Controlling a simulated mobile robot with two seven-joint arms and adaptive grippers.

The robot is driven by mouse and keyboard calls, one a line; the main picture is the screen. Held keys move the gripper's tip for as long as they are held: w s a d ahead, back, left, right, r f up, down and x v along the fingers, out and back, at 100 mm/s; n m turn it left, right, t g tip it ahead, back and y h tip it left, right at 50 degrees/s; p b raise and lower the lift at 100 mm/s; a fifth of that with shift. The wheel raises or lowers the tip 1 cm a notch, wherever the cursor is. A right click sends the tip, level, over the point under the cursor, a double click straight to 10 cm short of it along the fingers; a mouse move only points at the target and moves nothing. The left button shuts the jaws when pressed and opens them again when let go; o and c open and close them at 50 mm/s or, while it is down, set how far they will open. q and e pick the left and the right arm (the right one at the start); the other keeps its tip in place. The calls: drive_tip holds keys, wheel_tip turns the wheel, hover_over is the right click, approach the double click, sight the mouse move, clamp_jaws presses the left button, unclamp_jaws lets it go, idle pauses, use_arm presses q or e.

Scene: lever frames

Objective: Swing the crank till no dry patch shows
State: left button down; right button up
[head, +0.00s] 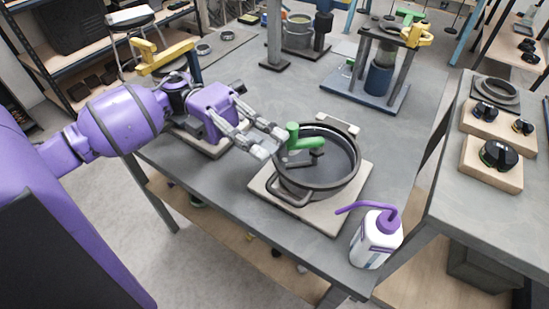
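A round dark pan (345,168) with a loop handle at its front sits on a pale square board on the grey table. A crank with an upright green grip (292,138) and a green arm reaches from the pan's left rim toward a dark hub inside. The pan floor looks dark grey; I cannot tell wet patches from dry ones. My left gripper (269,143) is just left of the green grip, its two fingers apart with nothing visible between them. The fingertips are close to the grip; I cannot tell whether they touch it. My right gripper is not in view.
A white bottle (375,240) with a purple spout stands at the board's front right, near the table edge. A blue-based press (378,85) stands behind the pan. A yellow-handled device (165,60) is behind my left arm. A side table (455,190) with knobs is at right.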

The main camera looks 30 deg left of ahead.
use_arm(q)
drive_tip(key=shift+w+a+m+g+b, duration=0.5)
drive_tip(key=shift+w+a+g+b, duration=0.25)
drive_tip(key=shift+w+b, duration=0.2)
wheel_tip(320, 180, up, 10)
idle(0.6)
drive_tip(key=shift+r, duration=0.15)
idle(0.4)
